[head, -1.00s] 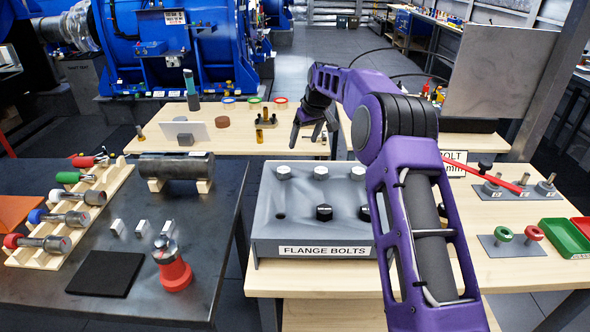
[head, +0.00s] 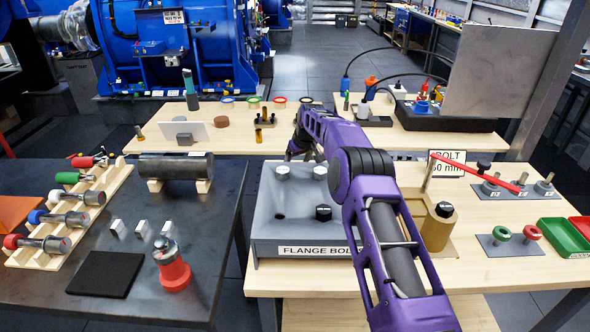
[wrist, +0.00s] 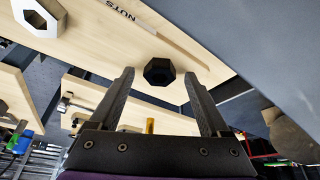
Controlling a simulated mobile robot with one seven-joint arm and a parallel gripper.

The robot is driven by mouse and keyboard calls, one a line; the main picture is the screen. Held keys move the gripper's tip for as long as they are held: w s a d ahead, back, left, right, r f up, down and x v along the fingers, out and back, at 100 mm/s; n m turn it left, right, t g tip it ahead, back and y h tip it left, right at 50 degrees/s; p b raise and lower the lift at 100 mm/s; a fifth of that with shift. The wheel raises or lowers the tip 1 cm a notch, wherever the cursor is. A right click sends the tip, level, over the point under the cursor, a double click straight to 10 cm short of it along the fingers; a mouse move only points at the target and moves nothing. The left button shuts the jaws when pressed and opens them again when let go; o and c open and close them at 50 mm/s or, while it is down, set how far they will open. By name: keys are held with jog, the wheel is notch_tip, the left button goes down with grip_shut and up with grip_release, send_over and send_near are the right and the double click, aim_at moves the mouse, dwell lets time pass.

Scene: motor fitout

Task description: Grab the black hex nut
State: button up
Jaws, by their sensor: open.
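The black hex nut (wrist: 159,72) lies on a pale wooden surface, near its edge, in the wrist view. My gripper (wrist: 158,76) is open, with one finger on each side of the nut in that view. No contact between fingers and nut shows, and the gap in depth is hard to judge. In the head view I cannot make out the nut, and my gripper is mostly hidden behind my arm.
A pale hex nut (wrist: 38,15) lies at upper left in the wrist view, near a "NUTS" label (wrist: 120,10). In the head view, the grey flange bolts block (head: 290,235) stands beside my arm. A brown fixture (head: 438,228) stands right of my arm.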

grip_shut()
dwell(0.4)
